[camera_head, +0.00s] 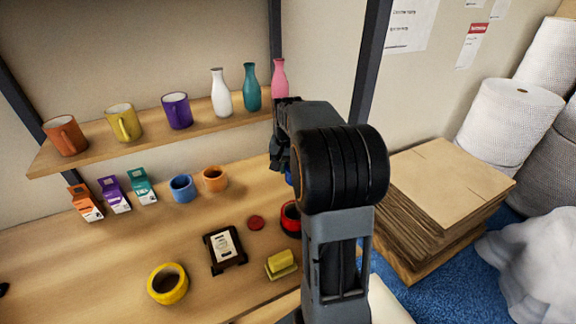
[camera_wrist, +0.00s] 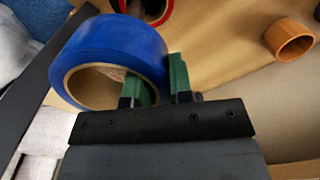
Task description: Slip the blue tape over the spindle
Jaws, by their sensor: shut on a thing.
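My gripper (camera_wrist: 160,86) is shut on the wall of the blue tape (camera_wrist: 100,48) in the wrist view. One green finger is inside the roll's hole and the other is outside it. In the head view only a sliver of the blue tape (camera_head: 289,178) shows beside my arm, and the fingers are hidden. A red ring (camera_head: 285,216) with a dark middle lies on the bench, partly behind my arm. It also shows at the top of the wrist view (camera_wrist: 166,12), with dark parts inside it. I cannot tell whether these are the spindle.
A yellow tape roll (camera_head: 168,284), a black framed card (camera_head: 225,249), a yellow block (camera_head: 281,265) and a dark red disc (camera_head: 256,222) lie on the bench. The shelf (camera_head: 150,130) above holds mugs and bottles.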

